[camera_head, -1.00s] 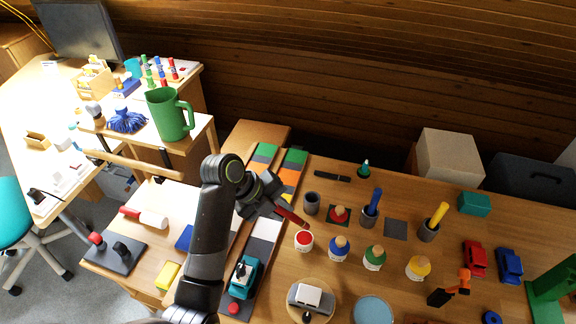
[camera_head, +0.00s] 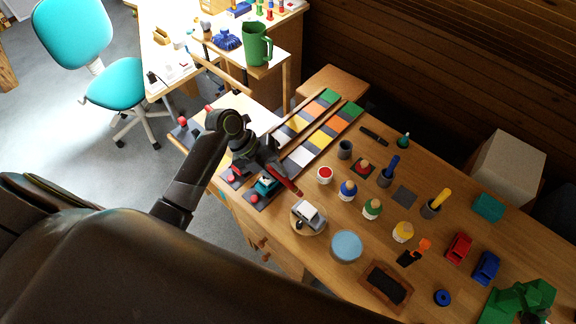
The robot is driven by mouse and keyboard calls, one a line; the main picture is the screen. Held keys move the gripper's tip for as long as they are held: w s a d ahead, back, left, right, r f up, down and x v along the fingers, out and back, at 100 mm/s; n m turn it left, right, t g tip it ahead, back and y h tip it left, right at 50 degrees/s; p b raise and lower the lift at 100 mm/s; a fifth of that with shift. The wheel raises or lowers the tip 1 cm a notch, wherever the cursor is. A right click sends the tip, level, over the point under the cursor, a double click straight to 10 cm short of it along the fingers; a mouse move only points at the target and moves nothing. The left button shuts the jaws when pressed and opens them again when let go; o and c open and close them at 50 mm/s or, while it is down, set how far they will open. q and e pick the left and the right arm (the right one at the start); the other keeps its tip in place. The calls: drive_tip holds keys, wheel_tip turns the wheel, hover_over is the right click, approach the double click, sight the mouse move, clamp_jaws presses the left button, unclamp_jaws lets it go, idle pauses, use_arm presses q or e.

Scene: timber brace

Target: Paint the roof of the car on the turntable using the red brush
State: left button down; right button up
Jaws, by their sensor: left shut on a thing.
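The grey and white car (camera_head: 309,214) sits on the round wooden turntable (camera_head: 310,231) near the front of the workbench. My left gripper (camera_head: 268,168) is shut on the red brush (camera_head: 286,181) just behind and left of the car. The brush slants down to the right, its tip just above the car's far left side. I cannot tell if the tip touches the car. The open red paint pot (camera_head: 325,174) stands right of the brush. My right gripper is not in view.
Blue (camera_head: 347,190), green (camera_head: 372,208) and yellow (camera_head: 402,232) paint pots stand right of the car. A light blue disc (camera_head: 346,246) lies close to the turntable. A teal vehicle (camera_head: 266,186) is left of the brush. Colored strips (camera_head: 319,137) lie behind.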

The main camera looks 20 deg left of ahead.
use_arm(q)
drive_tip(key=shift+a+f, duration=0.15)
drive_tip(key=shift+f, duration=0.4)
wheel_tip(320, 180, down, 5)
drive_tip(key=shift+f+b, duration=0.1)
drive_tip(key=shift+b, duration=1.15)
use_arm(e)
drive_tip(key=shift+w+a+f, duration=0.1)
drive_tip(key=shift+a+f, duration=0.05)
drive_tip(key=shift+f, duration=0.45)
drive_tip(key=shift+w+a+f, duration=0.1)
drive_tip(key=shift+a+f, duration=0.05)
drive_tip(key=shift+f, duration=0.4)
